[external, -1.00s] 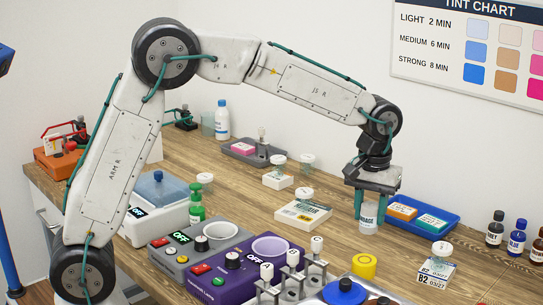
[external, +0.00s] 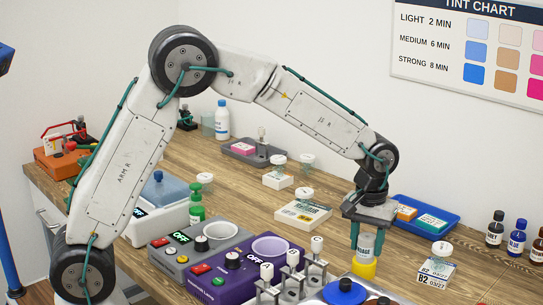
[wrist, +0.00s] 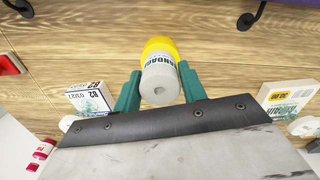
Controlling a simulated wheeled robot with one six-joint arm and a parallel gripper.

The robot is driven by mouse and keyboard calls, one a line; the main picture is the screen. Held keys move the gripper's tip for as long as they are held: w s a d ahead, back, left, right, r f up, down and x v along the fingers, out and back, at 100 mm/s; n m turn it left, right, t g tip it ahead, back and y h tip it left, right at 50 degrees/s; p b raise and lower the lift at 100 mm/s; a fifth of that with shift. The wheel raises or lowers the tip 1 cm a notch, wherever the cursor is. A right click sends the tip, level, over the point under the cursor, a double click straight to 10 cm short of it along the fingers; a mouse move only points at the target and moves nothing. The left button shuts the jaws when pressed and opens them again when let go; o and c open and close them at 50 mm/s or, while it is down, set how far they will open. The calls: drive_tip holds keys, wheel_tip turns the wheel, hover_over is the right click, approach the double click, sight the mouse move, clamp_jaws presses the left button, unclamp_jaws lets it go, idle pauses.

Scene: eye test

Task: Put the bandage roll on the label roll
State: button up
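The bandage roll (external: 366,246) is a small white cylinder with a printed label, held upright between the green fingers of my gripper (external: 367,243). In the wrist view, the fingers are against both sides of the bandage roll (wrist: 159,82). The label roll (external: 363,269) is a yellow ring directly under the bandage roll, its top mostly hidden. In the wrist view, the label roll (wrist: 160,45) shows just beyond the bandage roll, in line with it. I cannot tell whether the two rolls touch or a thin gap is left.
A blue-lidded container (external: 344,291) stands close in front of the label roll. Metal holders with white-capped pieces (external: 292,275) stand to its left. A B2 box (external: 437,270) is to the right, and a blue tray (external: 425,228) behind. Some bare wood lies between them.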

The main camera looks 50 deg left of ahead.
sight(367, 237)
drive_tip(key=shift+o, duration=1.1)
wheel_tip(367, 237, up, 12)
drive_tip(key=s+a+r, duration=0.5)
drive_tip(key=s+a, duration=0.1)
drive_tip(key=a, duration=0.3)
drive_tip(key=s+a+r+m, duration=0.1)
drive_tip(key=s+a+r, duration=0.1)
drive_tip(key=s+a, duration=0.85)
drive_tip(key=s+a+f+m, duration=0.1)
drive_tip(key=s+a+f, duration=0.2)
drive_tip(key=s, duration=0.6)
drive_tip(key=s+a+f+m+t, duration=0.1)
drive_tip(key=s+a+f, duration=0.2)
drive_tip(key=s, duration=0.6)
drive_tip(key=shift+s+a, duration=0.25)
drive_tip(key=shift+a, duration=0.45)
